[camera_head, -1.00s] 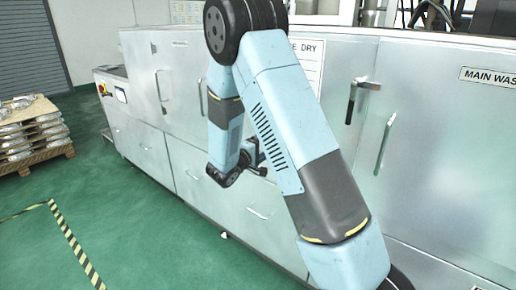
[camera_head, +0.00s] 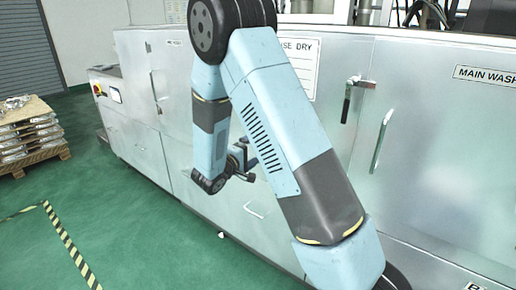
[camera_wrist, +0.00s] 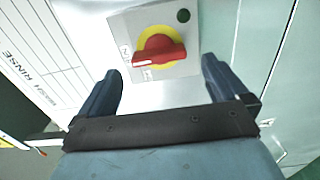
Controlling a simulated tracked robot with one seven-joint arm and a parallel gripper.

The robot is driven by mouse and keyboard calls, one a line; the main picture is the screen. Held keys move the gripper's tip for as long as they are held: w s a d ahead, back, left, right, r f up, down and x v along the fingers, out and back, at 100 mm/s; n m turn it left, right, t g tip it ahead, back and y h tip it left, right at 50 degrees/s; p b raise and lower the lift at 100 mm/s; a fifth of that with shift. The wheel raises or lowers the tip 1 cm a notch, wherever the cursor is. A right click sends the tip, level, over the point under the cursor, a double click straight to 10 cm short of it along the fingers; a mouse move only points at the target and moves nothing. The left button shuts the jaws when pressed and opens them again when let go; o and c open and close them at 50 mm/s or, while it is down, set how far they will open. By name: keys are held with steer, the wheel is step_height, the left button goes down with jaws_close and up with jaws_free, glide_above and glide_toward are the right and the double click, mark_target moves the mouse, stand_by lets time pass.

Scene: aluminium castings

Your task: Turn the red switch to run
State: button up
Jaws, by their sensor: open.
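The red switch (camera_wrist: 160,53) is a bar-shaped knob on a yellow disc (camera_wrist: 153,37), fixed to a light grey plate (camera_wrist: 122,27). It shows in the wrist view, upper middle. Its bar lies nearly level, with a pale mark at the left end. Small labels are beside the disc at lower left, too small to read surely. My gripper (camera_wrist: 161,68) is open, with one finger to each side of the switch in the picture. I see no finger touching the knob. The switch does not show in the head view, where my arm covers part of the machine.
A dark green round part (camera_wrist: 183,15) sits on the plate near the switch. A long metal machine (camera_head: 440,130) with door handles (camera_head: 381,142) runs behind my arm. A pallet of castings (camera_head: 30,138) stands far left. Green floor (camera_head: 130,215) is open at left.

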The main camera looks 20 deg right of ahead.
steer(key=v, duration=0.9)
steer(key=shift+s+a, duration=0.2)
steer(key=shift+a, duration=0.05)
steer(key=s+d+r+m+g+y, duration=0.2)
steer(key=s+d+r+m+g, duration=0.1)
steer(key=s+d+r+g, duration=0.3)
steer(key=s+d+r+m+g+y, duration=0.2)
steer(key=s+d+r+m+g, duration=0.15)
steer(key=s+d, duration=0.4)
steer(key=s+a+r+t+y, duration=0.2)
steer(key=s+r+y, duration=0.2)
steer(key=s, duration=0.3)
steer(key=s+a+r+t+y, duration=0.1)
steer(key=s+r+t+y, duration=0.1)
steer(key=s+r+y, duration=0.3)
steer(key=shift+s+a+r+y, duration=0.3)
steer(key=shift+s+y, duration=0.5)
steer(key=shift+s, duration=0.5)
steer(key=shift+m+t, duration=0.25)
